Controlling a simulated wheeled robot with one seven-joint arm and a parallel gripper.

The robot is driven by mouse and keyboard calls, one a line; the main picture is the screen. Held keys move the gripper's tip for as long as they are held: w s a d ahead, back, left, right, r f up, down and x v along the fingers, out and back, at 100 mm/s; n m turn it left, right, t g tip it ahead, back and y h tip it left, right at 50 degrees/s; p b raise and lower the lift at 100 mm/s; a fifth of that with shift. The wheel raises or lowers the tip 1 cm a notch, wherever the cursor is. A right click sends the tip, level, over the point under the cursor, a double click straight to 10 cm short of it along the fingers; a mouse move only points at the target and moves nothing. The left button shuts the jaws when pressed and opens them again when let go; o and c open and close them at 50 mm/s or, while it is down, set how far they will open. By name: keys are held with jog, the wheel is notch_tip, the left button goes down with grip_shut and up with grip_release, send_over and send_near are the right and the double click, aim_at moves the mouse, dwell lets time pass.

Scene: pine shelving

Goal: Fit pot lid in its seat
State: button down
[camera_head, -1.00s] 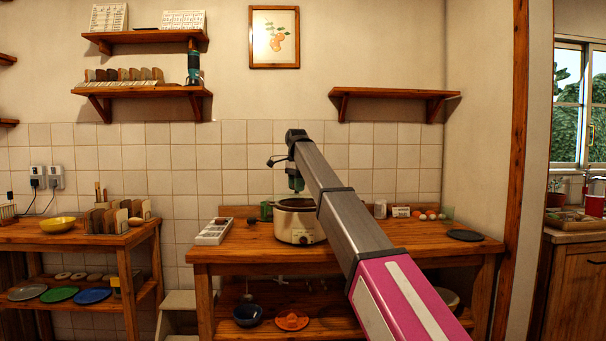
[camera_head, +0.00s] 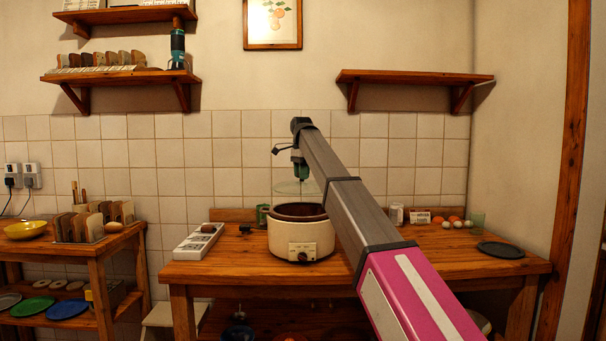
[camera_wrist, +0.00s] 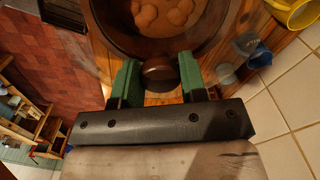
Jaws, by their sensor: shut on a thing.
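The pot (camera_head: 302,238) is a cream slow cooker with a brown inner bowl and a front dial, standing on the wooden table. The clear glass pot lid (camera_head: 297,187) is faint and hangs above the pot's open top, apart from the rim. My gripper (camera_head: 299,172) is over the pot. In the wrist view, my gripper (camera_wrist: 160,72) has its green fingers shut on the lid's brown knob (camera_wrist: 160,70). The pot's brown bowl (camera_wrist: 112,40) lies below, with several round brown things inside. The lid's glass edge is hard to make out there.
Left of the pot lies a white tray (camera_head: 199,241); a green can (camera_head: 263,215) stands close behind. A shelf (camera_head: 415,77) hangs above.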

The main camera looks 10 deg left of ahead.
aim_at(301, 181)
dwell(0.3)
jog(key=shift+f, duration=2.9)
jog(key=shift+f, duration=1)
jog(key=c, duration=0.6)
grip_release()
